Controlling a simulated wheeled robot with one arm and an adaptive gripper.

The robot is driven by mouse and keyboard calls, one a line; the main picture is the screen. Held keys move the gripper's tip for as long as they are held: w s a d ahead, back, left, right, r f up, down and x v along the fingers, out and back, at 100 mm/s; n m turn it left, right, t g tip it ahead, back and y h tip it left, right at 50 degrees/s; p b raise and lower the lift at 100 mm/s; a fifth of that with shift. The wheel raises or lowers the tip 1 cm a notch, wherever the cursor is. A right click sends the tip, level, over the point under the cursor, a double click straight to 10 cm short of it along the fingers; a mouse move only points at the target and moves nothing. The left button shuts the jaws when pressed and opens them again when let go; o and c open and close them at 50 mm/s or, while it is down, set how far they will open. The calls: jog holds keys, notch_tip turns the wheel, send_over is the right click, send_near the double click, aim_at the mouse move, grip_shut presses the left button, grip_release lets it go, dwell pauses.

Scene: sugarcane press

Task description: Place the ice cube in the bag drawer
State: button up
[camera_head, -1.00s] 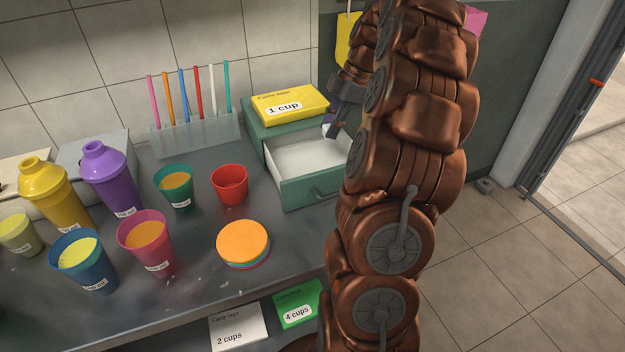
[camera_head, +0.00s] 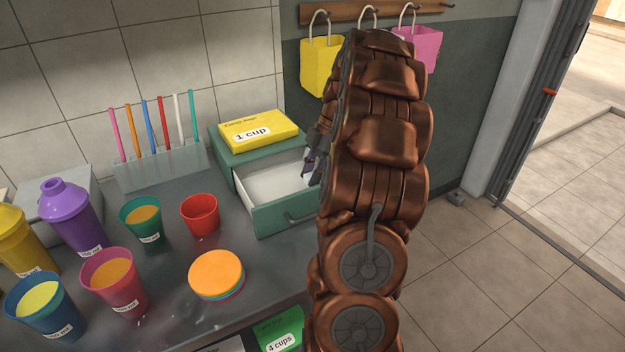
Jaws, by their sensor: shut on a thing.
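The green bag drawer (camera_head: 285,212) is pulled open at the front of its cabinet on the counter. Its pale inside looks empty where I can see it. My gripper (camera_head: 309,168) is at the drawer's right side, just above or over its rim; the exact height is unclear. My brown arm covers the drawer's right end. The gripper is shut, and the ice cube in it is mostly hidden by the fingers and the arm.
A yellow "1 cup" box (camera_head: 258,131) lies on the drawer cabinet. A red cup (camera_head: 200,214), a green cup (camera_head: 141,219) and stacked orange lids (camera_head: 217,274) stand left of the drawer. Yellow (camera_head: 320,66) and pink (camera_head: 424,48) bags hang behind my arm.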

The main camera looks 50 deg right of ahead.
jog(key=shift+f, duration=1.3)
jog(key=shift+f, duration=0.1)
jog(key=o, duration=0.9)
jog(key=shift+o, duration=0.2)
jog(key=b+v, duration=0.1)
jog(key=v, duration=1.1)
jog(key=shift+a, duration=0.1)
